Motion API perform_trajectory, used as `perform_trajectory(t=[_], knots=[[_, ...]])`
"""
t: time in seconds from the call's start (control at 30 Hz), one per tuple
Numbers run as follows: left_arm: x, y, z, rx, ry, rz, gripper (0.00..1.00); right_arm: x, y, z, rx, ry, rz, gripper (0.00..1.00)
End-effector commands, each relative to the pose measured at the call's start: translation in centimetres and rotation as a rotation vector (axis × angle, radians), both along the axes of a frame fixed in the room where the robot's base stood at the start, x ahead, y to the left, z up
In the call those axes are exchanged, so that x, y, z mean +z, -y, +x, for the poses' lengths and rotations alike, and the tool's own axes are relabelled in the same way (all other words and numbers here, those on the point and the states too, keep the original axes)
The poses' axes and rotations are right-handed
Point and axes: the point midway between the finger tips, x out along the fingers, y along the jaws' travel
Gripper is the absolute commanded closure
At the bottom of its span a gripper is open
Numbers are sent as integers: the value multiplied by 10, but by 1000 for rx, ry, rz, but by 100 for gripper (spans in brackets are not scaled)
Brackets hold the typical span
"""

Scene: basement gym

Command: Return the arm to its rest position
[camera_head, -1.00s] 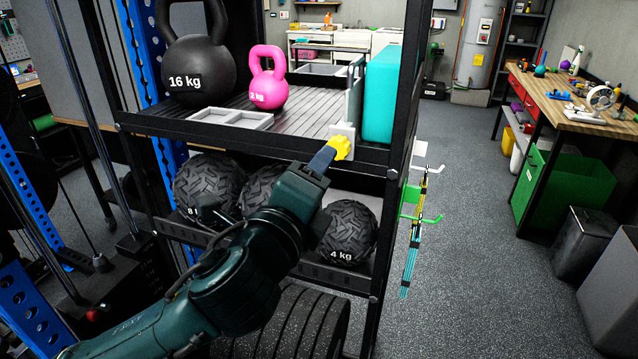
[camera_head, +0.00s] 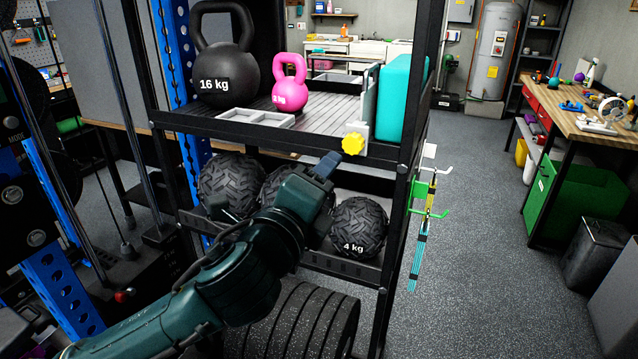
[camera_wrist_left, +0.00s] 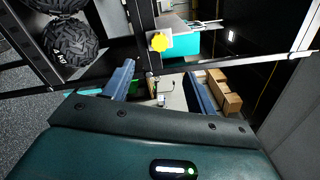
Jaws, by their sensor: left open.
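My left arm reaches in from the lower left of the head view. Its gripper (camera_head: 326,165) is open and empty, just in front of the shelf rack. The wrist view shows its blue-grey fingers (camera_wrist_left: 158,85) spread apart. A yellow knob (camera_head: 353,143) on a small pale block sits at the front edge of the rack's upper shelf. It is just beyond my fingertips, with a small gap in the picture. The knob also shows in the wrist view (camera_wrist_left: 159,42). My right gripper is not in view.
The black shelf rack (camera_head: 210,128) holds a 16 kg kettlebell (camera_head: 226,62), a pink kettlebell (camera_head: 290,85), a grey tray (camera_head: 256,117) and a teal box (camera_head: 396,98). Medicine balls (camera_head: 358,228) fill the lower shelf. Resistance gear hangs on the rack's right side. Open floor (camera_head: 480,240) lies to the right.

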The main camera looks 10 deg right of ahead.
Motion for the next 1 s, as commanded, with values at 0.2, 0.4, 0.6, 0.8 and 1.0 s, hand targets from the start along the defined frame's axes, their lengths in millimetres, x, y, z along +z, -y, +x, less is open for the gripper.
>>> perform_trajectory(t=[0.2,0.4,0.6,0.8,1.0], knots=[[-25,-6,3,3,-121,-106,43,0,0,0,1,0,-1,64],[-104,-36,7,60,-470,-442,43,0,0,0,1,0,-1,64],[-202,-84,-8,213,-804,-810,43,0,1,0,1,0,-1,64],[-309,-148,-58,452,-1061,-1157,43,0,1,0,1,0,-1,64],[-393,-214,-134,720,-1197,-1432,43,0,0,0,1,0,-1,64]])
